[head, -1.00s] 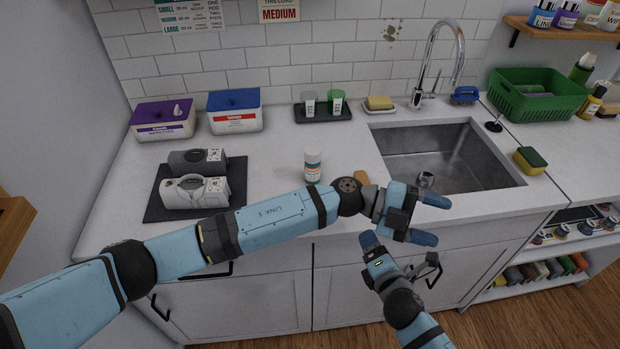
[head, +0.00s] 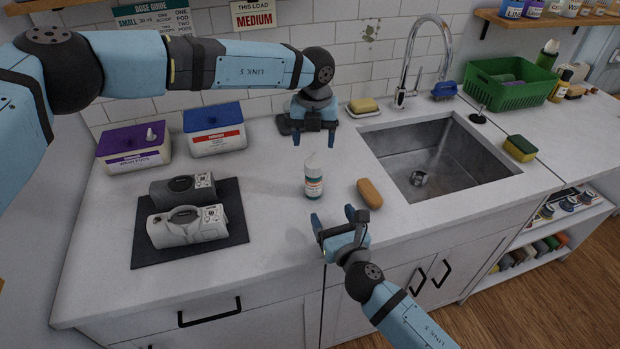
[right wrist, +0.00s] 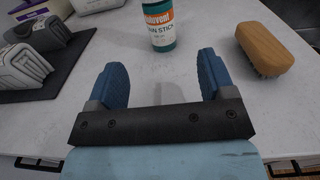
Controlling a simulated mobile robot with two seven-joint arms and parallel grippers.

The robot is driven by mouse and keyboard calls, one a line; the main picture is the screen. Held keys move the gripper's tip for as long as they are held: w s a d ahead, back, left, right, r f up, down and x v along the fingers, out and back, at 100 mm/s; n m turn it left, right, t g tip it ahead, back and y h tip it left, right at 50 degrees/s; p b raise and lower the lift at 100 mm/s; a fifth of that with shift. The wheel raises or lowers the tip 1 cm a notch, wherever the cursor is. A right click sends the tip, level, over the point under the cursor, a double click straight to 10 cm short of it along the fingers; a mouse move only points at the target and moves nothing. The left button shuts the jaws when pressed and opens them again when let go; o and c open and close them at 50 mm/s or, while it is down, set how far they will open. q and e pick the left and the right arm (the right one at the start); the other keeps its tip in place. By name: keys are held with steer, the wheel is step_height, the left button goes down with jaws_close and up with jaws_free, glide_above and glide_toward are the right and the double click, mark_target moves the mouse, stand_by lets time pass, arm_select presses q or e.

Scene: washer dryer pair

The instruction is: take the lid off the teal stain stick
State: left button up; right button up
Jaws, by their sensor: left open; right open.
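The teal stain stick (head: 314,182) stands upright on the counter, a small bottle with a white upper part, an orange-and-white label and a teal lower part. Its label and teal base also show in the right wrist view (right wrist: 160,28), where its top is cut off. My left gripper (head: 314,142) is open and empty, pointing down above and just behind the stain stick, apart from it. My right gripper (head: 333,222) is open and empty at the counter's front edge, in front of the stain stick. In the right wrist view its fingers (right wrist: 163,80) point toward the bottle without touching it.
A wooden brush (head: 370,193) lies right of the stain stick, close to my right gripper. The sink (head: 440,160) is further right. A dark mat (head: 165,250) with two grey devices lies left. Purple-lidded and blue-lidded boxes (head: 215,140) stand behind.

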mark_target(317, 185)
arm_select(q)
steer(key=shift+s+r, duration=0.15)
arm_select(e)
steer(key=shift+w+a+r, duration=0.1)
steer(key=shift+w+r, duration=0.05)
steer(key=shift+r, duration=0.05)
steer(key=x, duration=1.3)
steer(key=shift+a+f, duration=0.1)
steer(key=shift+f, duration=0.05)
steer(key=shift+c, duration=0.2)
